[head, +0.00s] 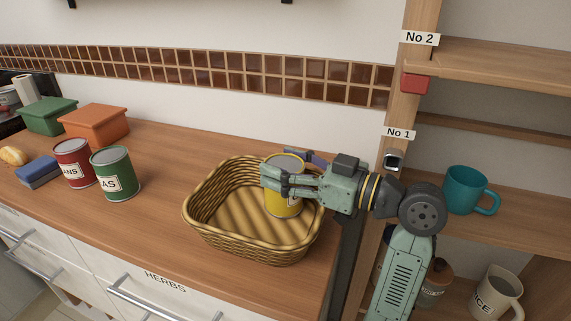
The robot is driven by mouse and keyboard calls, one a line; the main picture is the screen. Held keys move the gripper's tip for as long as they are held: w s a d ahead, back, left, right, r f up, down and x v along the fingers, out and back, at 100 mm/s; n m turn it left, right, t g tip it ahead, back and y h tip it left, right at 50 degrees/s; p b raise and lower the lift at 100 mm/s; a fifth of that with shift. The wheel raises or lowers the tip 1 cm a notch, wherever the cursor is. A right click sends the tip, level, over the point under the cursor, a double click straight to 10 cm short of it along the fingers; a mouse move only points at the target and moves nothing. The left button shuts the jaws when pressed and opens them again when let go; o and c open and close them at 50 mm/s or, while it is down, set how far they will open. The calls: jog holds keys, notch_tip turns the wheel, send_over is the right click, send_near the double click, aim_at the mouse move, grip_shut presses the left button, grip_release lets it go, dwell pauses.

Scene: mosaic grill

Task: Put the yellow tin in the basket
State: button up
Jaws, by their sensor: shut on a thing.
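The yellow tin (283,204) has a grey lid and is upright, within the outline of the wicker basket (208,236) at its right side. My gripper (275,180) reaches in from the right and is shut on the tin near its top. The fingers cover part of the tin's upper side. I cannot tell whether the tin's bottom touches the basket floor. The rest of the basket is empty. The basket stands on the wooden counter near its right end.
A green tin (115,174) and a red tin (74,163) stand left of the basket. A blue sponge (39,171), an orange box (95,123) and a green box (48,116) are further left. A shelf post (398,110) rises at right. A teal mug (465,190) sits on a shelf.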

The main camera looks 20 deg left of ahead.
jog(key=shift+f, duration=0.15)
jog(key=shift+f+b, duration=0.15)
jog(key=shift+b, duration=0.15)
jog(key=o, duration=1.5)
jog(key=shift+o, duration=0.2)
jog(key=shift+d+r+p, duration=0.15)
jog(key=shift+r+p, duration=0.15)
jog(key=s+d+b, duration=0.2)
jog(key=d+b, duration=0.1)
jog(key=d, duration=0.8)
jog(key=shift+s+d, duration=0.15)
jog(key=shift+d, duration=0.1)
